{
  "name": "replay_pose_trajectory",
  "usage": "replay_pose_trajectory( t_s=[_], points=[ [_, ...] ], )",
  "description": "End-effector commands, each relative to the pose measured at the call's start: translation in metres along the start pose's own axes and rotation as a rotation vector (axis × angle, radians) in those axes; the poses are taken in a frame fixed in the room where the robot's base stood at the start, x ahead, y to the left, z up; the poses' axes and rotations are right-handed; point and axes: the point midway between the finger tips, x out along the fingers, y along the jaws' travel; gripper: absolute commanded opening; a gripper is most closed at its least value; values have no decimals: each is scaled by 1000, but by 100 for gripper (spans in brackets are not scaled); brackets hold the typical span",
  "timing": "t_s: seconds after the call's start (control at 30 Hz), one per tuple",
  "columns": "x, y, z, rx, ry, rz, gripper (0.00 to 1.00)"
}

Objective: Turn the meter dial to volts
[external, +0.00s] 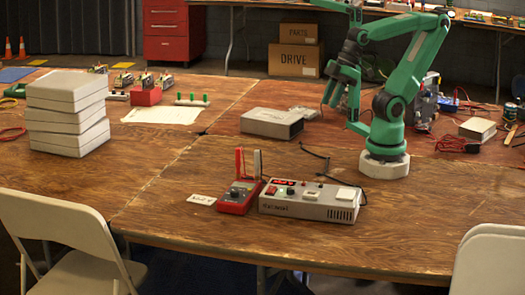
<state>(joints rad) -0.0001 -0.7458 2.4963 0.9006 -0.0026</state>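The red meter (238,198) lies on the wooden table at front centre, with a dark face. Its dial is too small for its setting to be read.
A grey bench unit (310,211) with a red display and knobs stands right beside the meter. A small card (201,200) lies to its left. A grey box (272,124) sits behind, and a stack of pale boxes (68,110) at left. The table front is clear.

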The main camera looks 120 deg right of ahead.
Motion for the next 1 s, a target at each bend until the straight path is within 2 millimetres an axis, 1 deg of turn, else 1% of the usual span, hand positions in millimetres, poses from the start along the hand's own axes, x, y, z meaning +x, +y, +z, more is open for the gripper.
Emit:
replay_pose_trajectory(
  t_s=[0.03,0.07,0.1,0.27,0.47,0.77,1.0],
  points=[
    [0,0,-2,-4,-2,0,37],
    [0,0,-3,-7,-4,0,43],
    [0,0,-5,-12,-8,0,46],
    [2,0,-20,-47,-33,-1,46],
    [8,-1,-52,-120,-80,-6,46],
    [30,-2,-102,-245,-157,-22,46],
    [58,-3,-138,-343,-217,-41,46]
  ],
)
